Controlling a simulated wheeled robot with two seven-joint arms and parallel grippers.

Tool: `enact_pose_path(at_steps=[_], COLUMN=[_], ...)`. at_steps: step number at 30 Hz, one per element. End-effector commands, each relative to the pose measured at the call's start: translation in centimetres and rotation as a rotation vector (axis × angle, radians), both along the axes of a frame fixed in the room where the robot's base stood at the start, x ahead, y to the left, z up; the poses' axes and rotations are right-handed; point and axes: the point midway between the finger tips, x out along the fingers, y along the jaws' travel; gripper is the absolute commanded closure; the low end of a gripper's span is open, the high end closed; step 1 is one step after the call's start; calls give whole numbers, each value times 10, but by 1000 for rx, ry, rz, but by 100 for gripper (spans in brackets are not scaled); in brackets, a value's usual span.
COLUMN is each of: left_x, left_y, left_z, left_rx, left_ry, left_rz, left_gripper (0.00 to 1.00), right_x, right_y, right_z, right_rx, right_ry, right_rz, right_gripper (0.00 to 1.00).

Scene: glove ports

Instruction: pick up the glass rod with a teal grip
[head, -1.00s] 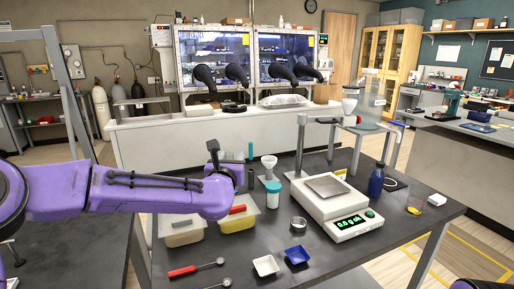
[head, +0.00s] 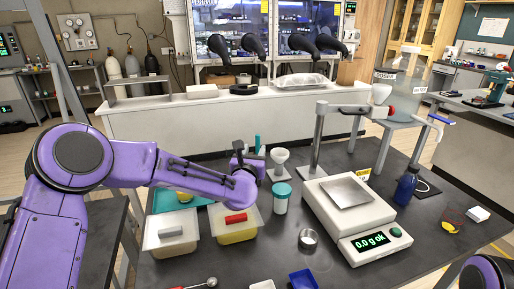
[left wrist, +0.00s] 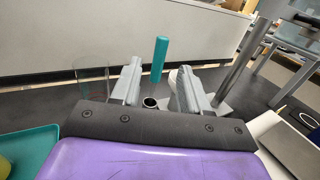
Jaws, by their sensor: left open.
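The glass rod's teal grip (head: 257,143) stands upright at the back of the black table, just right of my left gripper. In the left wrist view the teal grip (left wrist: 159,60) shows between and beyond the two fingers, above a small dark-rimmed holder (left wrist: 150,103). The clear glass part is hard to make out. My left gripper (left wrist: 158,80) is open and empty, its grey fingers on either side of the grip in the picture. In the head view my left gripper (head: 240,152) is partly hidden by its own wrist. My right gripper is out of view.
A white funnel (head: 280,157) on a stand and a teal-lidded jar (head: 281,197) stand close right of the rod. A balance (head: 348,205) is further right. A clear glass vessel (left wrist: 92,72) is left of the fingers.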

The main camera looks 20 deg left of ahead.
Motion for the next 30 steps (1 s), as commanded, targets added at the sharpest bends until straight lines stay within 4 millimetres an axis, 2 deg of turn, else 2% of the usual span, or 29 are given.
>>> enact_pose_path(at_steps=[9,12,19,20,21,24,30], left_x=[47,57,59,59,59,59,59], left_y=[7,8,9,9,9,9,9], left_z=[-1,-2,-4,-4,-4,-4,-3], left_rx=[4,2,1,1,2,1,1], left_ry=[8,7,7,7,7,7,7], left_rz=[3,3,3,3,3,3,3], left_gripper=[55,55,55,58,72,100,100], right_x=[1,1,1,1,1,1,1], right_y=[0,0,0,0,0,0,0], right_z=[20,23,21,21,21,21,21], right_rx=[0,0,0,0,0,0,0], right_ry=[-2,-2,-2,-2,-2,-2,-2], right_rz=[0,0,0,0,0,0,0], right_gripper=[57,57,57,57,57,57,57])
